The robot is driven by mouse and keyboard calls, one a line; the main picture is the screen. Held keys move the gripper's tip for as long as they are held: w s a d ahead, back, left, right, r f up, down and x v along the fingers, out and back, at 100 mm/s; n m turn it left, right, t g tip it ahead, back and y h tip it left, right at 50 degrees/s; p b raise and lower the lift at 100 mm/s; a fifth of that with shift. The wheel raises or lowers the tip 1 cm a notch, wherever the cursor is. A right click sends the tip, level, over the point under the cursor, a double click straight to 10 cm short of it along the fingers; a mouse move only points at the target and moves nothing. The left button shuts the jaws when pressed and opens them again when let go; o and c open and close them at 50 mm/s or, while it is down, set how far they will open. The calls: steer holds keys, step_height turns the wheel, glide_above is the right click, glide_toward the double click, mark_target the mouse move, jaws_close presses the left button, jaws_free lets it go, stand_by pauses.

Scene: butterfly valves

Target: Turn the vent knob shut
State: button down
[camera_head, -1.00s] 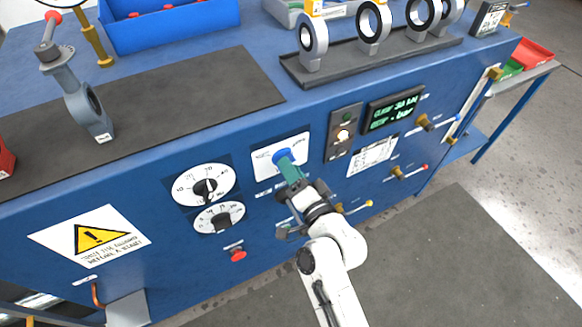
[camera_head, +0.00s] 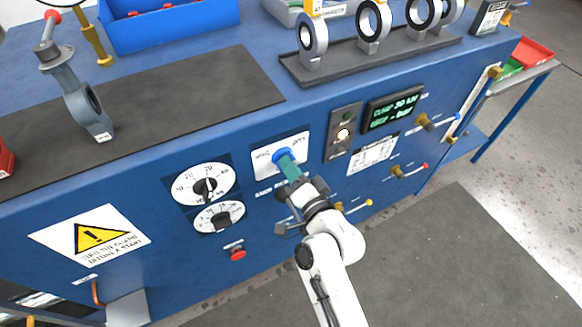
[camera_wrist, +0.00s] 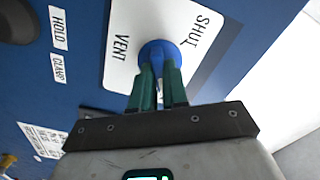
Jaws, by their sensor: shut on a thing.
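The vent knob (camera_head: 283,155) is a round blue knob on a white plate (camera_head: 264,163) on the front of the blue bench. In the wrist view the knob (camera_wrist: 159,50) sits between the words VENT and SHUT on the plate (camera_wrist: 186,19). My gripper (camera_head: 290,166) reaches up to it from below right. In the wrist view its two green fingers (camera_wrist: 160,77) are closed on the blue knob, one on each side. The fingers hide part of the knob's grip, so I cannot tell its exact pointing.
Two dials (camera_head: 205,185) and a red button (camera_head: 237,253) are to the left of the knob. A panel with a lit white button (camera_head: 343,134), a green-lettered display (camera_head: 393,111) and brass valves (camera_head: 424,121) are to the right. The floor in front is clear.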

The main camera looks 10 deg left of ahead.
steer(key=shift+f+n+b, duration=0.1)
steer(key=shift+n+b, duration=0.25)
steer(key=shift+n, duration=0.05)
steer(key=n+b, duration=1.6)
steer(key=n, duration=0.7)
stand_by(0.6)
steer(key=c, duration=1.1)
jaws_free()
steer(key=shift+c, duration=0.2)
steer(key=shift+s, duration=0.15)
steer(key=b+v, duration=0.1)
steer(key=v, duration=0.9)
steer(key=shift+s+d, duration=0.25)
